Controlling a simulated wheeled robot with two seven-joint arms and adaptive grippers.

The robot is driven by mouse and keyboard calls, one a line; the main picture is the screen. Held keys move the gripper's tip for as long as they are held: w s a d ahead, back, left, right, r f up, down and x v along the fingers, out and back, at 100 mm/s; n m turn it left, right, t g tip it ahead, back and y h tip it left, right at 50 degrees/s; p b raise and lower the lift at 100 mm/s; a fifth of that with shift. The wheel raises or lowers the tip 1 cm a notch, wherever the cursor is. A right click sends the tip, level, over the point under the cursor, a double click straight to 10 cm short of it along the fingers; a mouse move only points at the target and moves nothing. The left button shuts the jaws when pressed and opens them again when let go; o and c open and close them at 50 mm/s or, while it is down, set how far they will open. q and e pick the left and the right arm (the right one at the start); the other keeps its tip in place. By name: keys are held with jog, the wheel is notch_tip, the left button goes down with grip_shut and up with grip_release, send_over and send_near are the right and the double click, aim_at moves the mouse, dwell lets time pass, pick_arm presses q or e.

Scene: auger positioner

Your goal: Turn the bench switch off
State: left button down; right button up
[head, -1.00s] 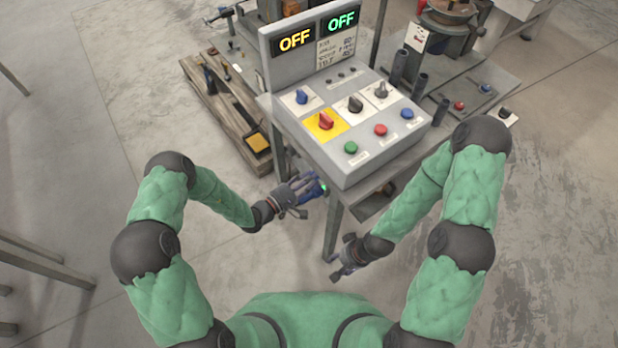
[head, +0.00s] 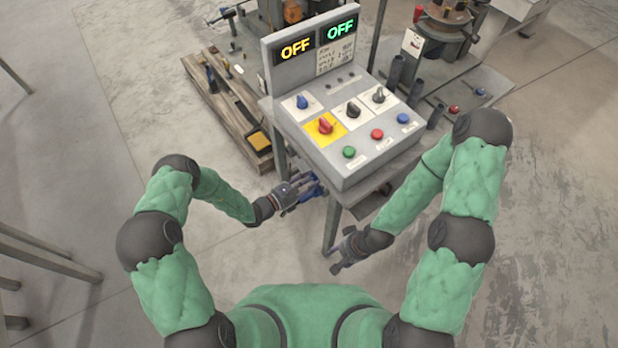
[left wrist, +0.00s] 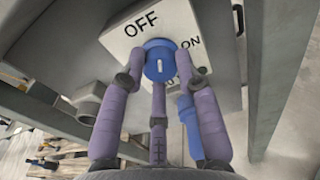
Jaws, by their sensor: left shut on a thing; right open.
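The bench switch is a blue round knob (left wrist: 160,60) on a pale box (left wrist: 122,36) marked OFF at upper left and ON at right. A short white mark on the knob stands nearly upright in the left wrist view. My left gripper (left wrist: 160,75) is shut on the knob, its purple fingers around the sides and below. In the head view my left gripper (head: 312,187) is at the bench's near left side, below the console, and mostly hides the switch. My right gripper (head: 340,258) is open and empty, low in front of the bench.
The console (head: 345,160) carries knobs, buttons and two displays (head: 318,42), both reading OFF. A bench leg (head: 331,225) stands between my grippers. A wooden pallet (head: 228,110) lies at left.

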pick_arm(q)
jog(key=n+p, duration=0.1)
jog(key=n, duration=0.4)
dwell(0.6)
jog(key=c, duration=0.9)
grip_release()
jog(key=shift+a, duration=0.1)
jog(key=v, duration=1.1)
jog(key=shift+s+a, duration=0.2)
jog(key=shift+a, duration=0.2)
